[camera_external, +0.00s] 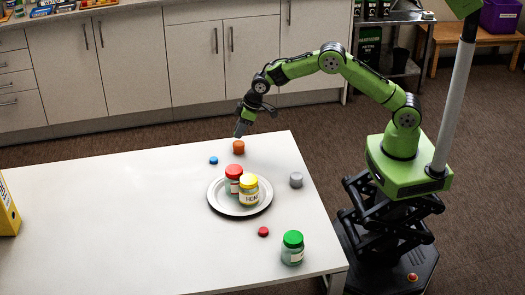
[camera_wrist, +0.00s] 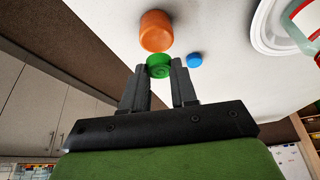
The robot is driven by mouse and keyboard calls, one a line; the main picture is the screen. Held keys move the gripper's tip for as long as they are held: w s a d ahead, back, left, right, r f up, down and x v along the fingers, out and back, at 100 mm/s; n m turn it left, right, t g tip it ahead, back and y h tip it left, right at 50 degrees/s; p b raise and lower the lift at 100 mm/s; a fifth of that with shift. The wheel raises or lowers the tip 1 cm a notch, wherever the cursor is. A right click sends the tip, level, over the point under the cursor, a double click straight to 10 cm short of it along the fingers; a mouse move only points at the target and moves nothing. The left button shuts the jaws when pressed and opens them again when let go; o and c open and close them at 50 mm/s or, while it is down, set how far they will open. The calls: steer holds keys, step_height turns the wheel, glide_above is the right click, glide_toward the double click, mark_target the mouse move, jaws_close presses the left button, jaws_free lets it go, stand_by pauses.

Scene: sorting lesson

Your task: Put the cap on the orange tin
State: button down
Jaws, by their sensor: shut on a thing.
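The orange tin (camera_external: 238,147) stands upright near the far edge of the white table, and in the wrist view the tin (camera_wrist: 155,30) is just beyond my fingertips. My gripper (camera_external: 240,132) points down just above the tin. In the wrist view my gripper (camera_wrist: 159,73) is shut on a small green cap (camera_wrist: 159,68), held between the fingertips. The green cap is not discernible in the external view.
A blue cap (camera_external: 213,160) lies left of the tin. A plate (camera_external: 225,207) holds a red-lidded jar (camera_external: 233,183) and a yellow-lidded jar (camera_external: 249,193). The table's left is mostly clear.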

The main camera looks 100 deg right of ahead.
step_height(320, 180, down, 3)
steer(key=shift+f+b, duration=0.15)
steer(key=shift+b, duration=0.15)
steer(key=c, duration=0.9)
jaws_free()
